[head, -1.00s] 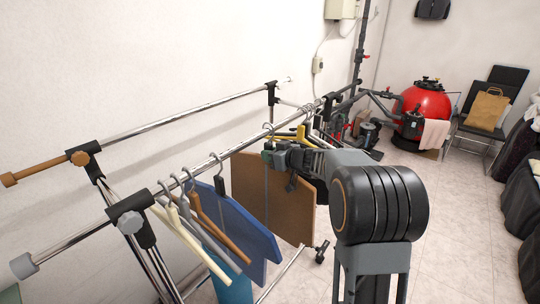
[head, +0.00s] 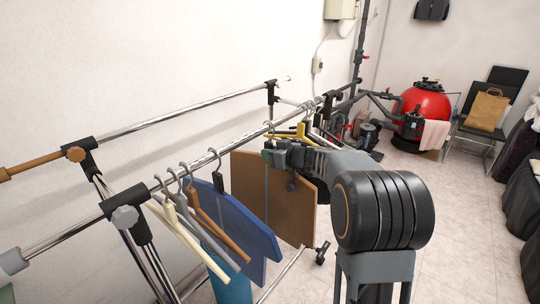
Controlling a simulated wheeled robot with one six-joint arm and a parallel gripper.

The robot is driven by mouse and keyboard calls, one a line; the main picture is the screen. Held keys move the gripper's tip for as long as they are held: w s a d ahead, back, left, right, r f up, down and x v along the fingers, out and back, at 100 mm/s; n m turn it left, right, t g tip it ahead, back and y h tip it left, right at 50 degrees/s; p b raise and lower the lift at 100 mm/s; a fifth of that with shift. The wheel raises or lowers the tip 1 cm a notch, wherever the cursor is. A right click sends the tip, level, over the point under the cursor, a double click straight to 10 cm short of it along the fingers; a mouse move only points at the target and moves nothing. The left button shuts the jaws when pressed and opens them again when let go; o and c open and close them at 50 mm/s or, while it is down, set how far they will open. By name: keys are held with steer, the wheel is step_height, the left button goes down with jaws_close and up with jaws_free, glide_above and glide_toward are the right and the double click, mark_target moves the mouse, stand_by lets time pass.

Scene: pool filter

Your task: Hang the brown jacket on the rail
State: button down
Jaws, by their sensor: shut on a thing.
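The brown jacket (head: 301,202) shows as a flat brown panel hanging upright below the front chrome rail (head: 248,140). My gripper (head: 272,155) is shut on the jacket's upper part, just below the rail. A thin hook rises above the gripper at the rail; I cannot tell whether the rail bears its weight. My gripper and arm hide part of the brown jacket's top.
Several hangers, including a cream one (head: 190,240) and a brown one (head: 218,230), hang at the rail's near end. Yellow and other hangers (head: 302,130) crowd its far end. A second rail (head: 190,117) runs along the wall. Tiled floor is open at right.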

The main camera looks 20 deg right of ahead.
steer(key=shift+r, duration=0.1)
steer(key=c, duration=0.9)
jaws_free()
steer(key=shift+s, duration=0.1)
steer(key=b+v, duration=0.2)
steer(key=v, duration=1.1)
steer(key=shift+s+d+r, duration=0.1)
steer(key=shift+s+d, duration=0.1)
steer(key=shift+s, duration=0.05)
